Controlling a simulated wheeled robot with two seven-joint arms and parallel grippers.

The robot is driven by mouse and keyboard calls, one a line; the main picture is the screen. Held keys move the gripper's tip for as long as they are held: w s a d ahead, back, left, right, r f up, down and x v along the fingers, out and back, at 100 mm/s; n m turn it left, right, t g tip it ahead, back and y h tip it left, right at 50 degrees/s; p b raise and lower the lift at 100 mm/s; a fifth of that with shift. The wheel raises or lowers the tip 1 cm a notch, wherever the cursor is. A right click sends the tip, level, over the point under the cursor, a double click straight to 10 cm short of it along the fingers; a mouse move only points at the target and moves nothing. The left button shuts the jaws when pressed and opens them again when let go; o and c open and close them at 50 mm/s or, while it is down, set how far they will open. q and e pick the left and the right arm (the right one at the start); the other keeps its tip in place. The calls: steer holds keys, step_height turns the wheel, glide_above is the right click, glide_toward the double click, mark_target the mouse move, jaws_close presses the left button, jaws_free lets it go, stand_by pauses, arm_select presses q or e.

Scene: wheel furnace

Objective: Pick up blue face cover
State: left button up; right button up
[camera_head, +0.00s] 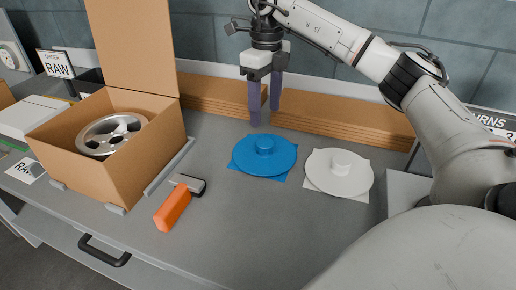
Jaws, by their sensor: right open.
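The blue face cover (251,162) is a round disc with a raised knob in the middle. It lies on a blue square sheet on the grey bench top, in the middle of the head view. My right gripper (265,112) points down above the cover, over its far side. Its two purple-grey fingers are apart, with nothing between them, and the fingertips look clear of the knob. My left gripper is not in the view.
A white cover (325,178) lies just right of the blue one. An orange-handled tool (174,207) lies to the left. An open cardboard box (150,165) holds a wheel (95,134). Brown boards (215,98) line the back. The bench front is clear.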

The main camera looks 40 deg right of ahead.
glide_above(264, 142)
steer(key=f, duration=0.4)
steer(key=shift+d+f, duration=0.15)
steer(key=shift+d, duration=0.15)
steer(key=shift+a+f, duration=0.2)
steer(key=shift+f, duration=1.15)
steer(key=shift+a+f, duration=0.15)
steer(key=shift+f, duration=1.15)
steer(key=c, duration=1)
